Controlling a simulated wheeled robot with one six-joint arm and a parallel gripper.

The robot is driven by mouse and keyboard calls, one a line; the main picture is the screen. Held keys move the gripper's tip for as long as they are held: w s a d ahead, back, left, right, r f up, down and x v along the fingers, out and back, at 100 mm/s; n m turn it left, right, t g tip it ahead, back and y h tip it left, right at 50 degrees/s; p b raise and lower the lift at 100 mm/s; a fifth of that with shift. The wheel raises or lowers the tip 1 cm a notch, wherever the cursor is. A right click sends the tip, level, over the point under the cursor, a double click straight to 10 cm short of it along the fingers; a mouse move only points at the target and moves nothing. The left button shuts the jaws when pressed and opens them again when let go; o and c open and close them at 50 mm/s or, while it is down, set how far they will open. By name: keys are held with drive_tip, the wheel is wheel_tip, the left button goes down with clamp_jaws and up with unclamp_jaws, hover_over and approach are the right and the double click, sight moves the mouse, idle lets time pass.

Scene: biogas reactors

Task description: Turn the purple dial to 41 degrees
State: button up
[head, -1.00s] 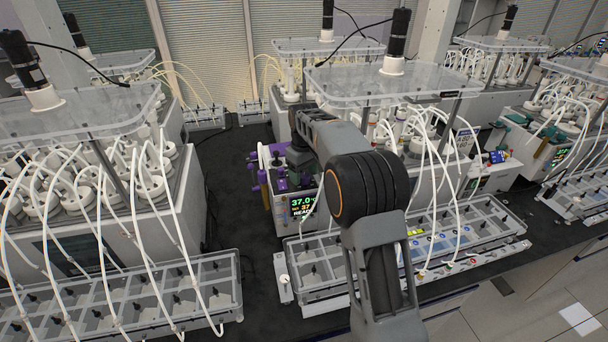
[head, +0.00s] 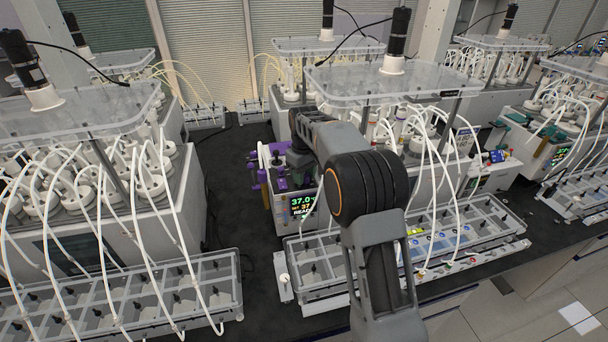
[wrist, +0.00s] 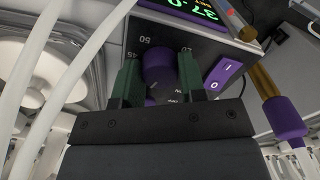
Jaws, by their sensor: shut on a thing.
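The purple dial (wrist: 158,62) is on the dark front panel of a heating unit (wrist: 215,55), with the printed numbers 50 and 45 to its left. My gripper (wrist: 157,78) has its two green fingers on either side of the dial, shut on it. The dial's pointer is not clear, so I cannot read its angle. The unit's display (head: 302,204) there reads 37.0, set 37, with a ready line below.
A purple rocker switch (wrist: 226,77) sits right of the dial. A brass fitting with a purple end (wrist: 284,115) stands further right. White tubes (wrist: 75,70) cross close on the left. A clear compartment tray (head: 440,245) lies in front of the reactor.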

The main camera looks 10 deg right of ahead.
drive_tip(key=m, duration=0.3)
drive_tip(key=shift+m+p, duration=0.3)
drive_tip(key=shift+p, duration=0.1)
drive_tip(key=shift+m, duration=1.8)
drive_tip(key=o, duration=0.9)
wheel_tip(320, 180, up, 14)
drive_tip(key=shift+f, duration=0.1)
